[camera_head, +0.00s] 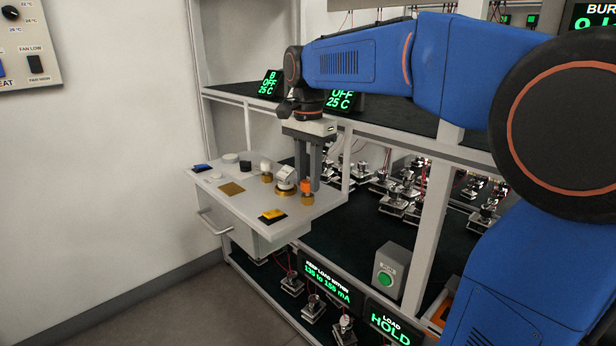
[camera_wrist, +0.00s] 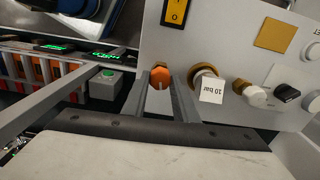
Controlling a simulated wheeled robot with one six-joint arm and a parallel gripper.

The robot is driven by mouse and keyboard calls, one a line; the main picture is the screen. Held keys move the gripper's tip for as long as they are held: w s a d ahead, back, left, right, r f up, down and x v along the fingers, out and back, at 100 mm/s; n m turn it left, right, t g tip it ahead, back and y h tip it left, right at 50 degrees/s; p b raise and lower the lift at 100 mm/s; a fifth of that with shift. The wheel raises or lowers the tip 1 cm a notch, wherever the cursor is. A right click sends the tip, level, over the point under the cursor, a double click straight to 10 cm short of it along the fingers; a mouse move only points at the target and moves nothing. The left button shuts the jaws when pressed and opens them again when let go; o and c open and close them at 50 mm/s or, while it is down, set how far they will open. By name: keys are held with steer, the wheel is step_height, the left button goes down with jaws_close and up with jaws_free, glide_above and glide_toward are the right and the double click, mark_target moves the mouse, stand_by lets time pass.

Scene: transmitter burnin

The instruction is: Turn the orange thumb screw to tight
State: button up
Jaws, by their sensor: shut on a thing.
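The orange thumb screw (camera_head: 306,186) stands on a brass base near the right edge of the grey panel top (camera_head: 240,205). My gripper (camera_head: 308,178) points straight down onto it, with one finger on each side. In the wrist view the orange screw (camera_wrist: 160,75) shows between the ends of the two grey fingers, and my gripper (camera_wrist: 160,88) is shut on it. The fingers hide part of its sides. I cannot read any tight or loose mark.
Beside the screw are a white gauge marked 10 bar (camera_wrist: 211,88) and a white-capped brass fitting (camera_wrist: 250,92). A yellow-and-black rocker switch (camera_head: 273,215) sits near the front edge. A shelf post (camera_head: 346,165) and a green-button box (camera_head: 388,272) are to the right.

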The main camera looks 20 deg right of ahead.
mark_target(308, 181)
steer(key=shift+m, duration=1.5)
steer(key=o, duration=1.1)
steer(key=shift+c, duration=0.2)
steer(key=shift+r, duration=0.15)
step_height(308, 181, up, 17)
